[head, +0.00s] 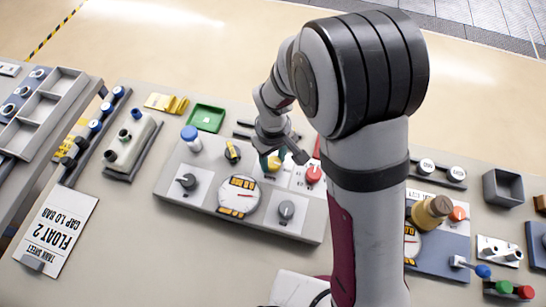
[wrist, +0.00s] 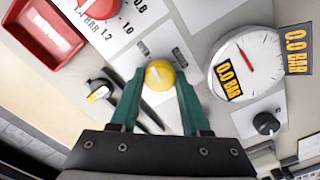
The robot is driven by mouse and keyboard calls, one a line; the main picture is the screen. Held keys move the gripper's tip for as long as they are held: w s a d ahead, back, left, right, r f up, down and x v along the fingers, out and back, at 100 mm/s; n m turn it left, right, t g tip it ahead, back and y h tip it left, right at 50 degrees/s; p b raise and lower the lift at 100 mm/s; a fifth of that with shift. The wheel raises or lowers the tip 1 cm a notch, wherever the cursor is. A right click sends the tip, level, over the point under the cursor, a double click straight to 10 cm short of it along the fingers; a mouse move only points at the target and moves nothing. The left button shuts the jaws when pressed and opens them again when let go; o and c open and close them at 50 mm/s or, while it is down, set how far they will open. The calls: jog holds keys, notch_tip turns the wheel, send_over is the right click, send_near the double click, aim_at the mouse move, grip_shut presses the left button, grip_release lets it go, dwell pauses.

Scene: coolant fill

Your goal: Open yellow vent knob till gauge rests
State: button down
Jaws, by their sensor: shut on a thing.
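The yellow vent knob (wrist: 160,75) sits on the grey panel, with a white pointer line across its face. My gripper (wrist: 160,92) has its green fingers on either side of the knob and is shut on it. In the head view the yellow knob (head: 270,163) is partly hidden by my gripper (head: 275,153). The round white gauge (wrist: 246,62) is right of the knob in the wrist view, with a red needle and a display reading 0.0 BAR. The same gauge (head: 239,203) shows in the head view, its digits too small to read.
A yellow-and-black knob (head: 232,150) and a blue-capped part (head: 190,137) are to the left. My arm hides the panel's right side.

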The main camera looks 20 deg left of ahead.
aim_at(273, 162)
jog(key=shift+c, duration=1.9)
grip_release()
notch_tip(273, 162, up, 16)
jog(key=s+d+r+m, duration=0.3)
jog(key=s+d+m, duration=0.45)
jog(key=d, duration=0.45)
jog(key=s+d+f+m+y, duration=0.1)
jog(key=s+d+m, duration=0.3)
jog(key=s+m, duration=0.4)
jog(key=shift+s+f+y, duration=0.4)
jog(key=shift+s+f, duration=0.2)
jog(key=shift+s, duration=0.05)
